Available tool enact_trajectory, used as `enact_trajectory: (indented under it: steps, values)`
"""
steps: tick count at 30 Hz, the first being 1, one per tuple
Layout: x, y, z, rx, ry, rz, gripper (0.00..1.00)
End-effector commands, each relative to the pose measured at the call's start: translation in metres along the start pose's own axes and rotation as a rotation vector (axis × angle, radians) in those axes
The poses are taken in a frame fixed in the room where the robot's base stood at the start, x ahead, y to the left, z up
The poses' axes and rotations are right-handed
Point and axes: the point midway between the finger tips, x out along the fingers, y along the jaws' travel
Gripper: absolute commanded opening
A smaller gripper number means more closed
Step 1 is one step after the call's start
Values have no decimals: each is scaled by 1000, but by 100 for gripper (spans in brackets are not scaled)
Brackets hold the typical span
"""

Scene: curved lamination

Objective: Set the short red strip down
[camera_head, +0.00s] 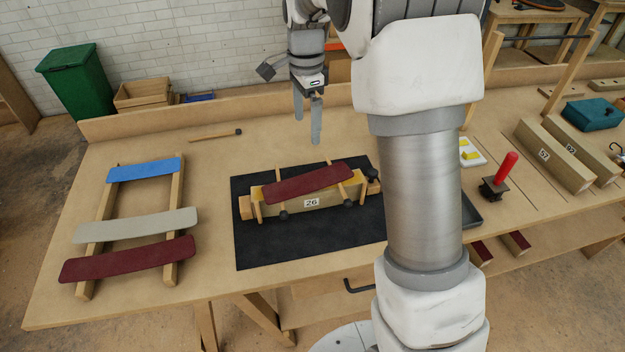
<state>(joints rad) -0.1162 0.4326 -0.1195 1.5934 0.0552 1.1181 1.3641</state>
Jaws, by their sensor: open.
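A short dark red strip (308,183), slightly curved, lies tilted across the top of the wooden form marked 26 (330,199) on the black mat (262,248). My gripper (308,118) hangs above and behind the strip, apart from it, with its fingers pointing down. It is open and holds nothing. On the wooden rack (86,290) at the left lie a blue strip (146,169), a grey strip (136,226) and a longer dark red strip (127,259).
Clamps with dark knobs (284,215) stand around the form. A pencil-like tool (214,135) lies behind. A red-handled tool (506,168) and numbered blocks (556,157) sit at right. My arm hides part of the bench (185,312). The bench between rack and mat is clear.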

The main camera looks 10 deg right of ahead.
Motion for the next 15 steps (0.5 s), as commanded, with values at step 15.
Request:
enact_trajectory:
  steps: [15]
  values:
    - [103, 2, 0, -1, -1, 3, 100]
